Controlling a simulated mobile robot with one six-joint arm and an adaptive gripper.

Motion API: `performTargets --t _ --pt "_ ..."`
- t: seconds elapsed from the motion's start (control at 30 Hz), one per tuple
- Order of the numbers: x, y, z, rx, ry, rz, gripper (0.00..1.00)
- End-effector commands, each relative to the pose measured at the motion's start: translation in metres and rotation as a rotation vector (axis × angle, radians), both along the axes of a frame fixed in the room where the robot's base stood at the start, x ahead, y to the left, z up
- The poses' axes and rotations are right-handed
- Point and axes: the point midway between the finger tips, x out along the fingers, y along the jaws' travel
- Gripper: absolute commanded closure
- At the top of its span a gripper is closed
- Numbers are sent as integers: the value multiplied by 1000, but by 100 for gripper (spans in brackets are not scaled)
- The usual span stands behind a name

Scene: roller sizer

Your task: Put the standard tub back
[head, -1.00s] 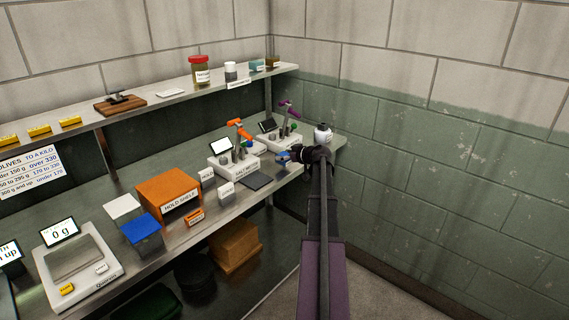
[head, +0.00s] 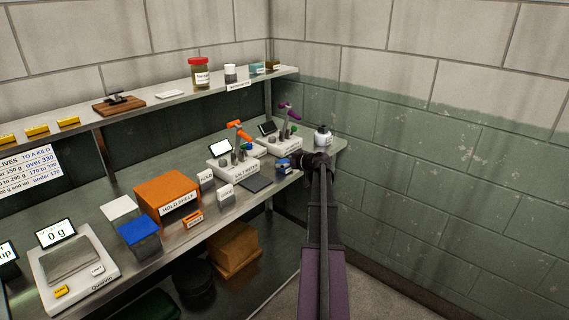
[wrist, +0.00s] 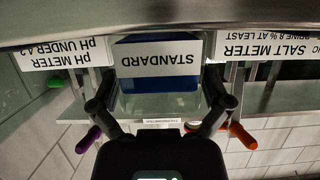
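The standard tub (head: 283,164) is a small blue-topped tub at the bench's front edge, before the meters. In the wrist view, which is upside down, its white STANDARD label (wrist: 157,60) faces me above a clear lower body. My gripper (head: 304,160) is at the right of the tub in the head view, with a small gap. In the wrist view my gripper (wrist: 160,80) has its fingers spread to either side of the tub and looks open. Whether a fingertip touches the tub is hard to see.
The salt meter (head: 245,171) with an orange arm and the pH meter (head: 280,149) with a purple arm flank the tub. A white-capped bottle (head: 323,140) stands near the bench's right end. The orange hold shelf (head: 168,190) is farther left. A wall is on the right.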

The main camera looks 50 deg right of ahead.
Motion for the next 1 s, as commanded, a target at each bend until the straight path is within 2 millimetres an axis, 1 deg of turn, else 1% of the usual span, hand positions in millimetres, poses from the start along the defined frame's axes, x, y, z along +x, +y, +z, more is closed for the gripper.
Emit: performTargets --t 0.27,0.47,0.67,1.0 --pt "0 0 0 0 0 0 0" --pt "0 0 4 0 0 0 0" --pt "-19 0 12 0 0 -2 0" --pt "-71 -2 31 1 0 -1 0"
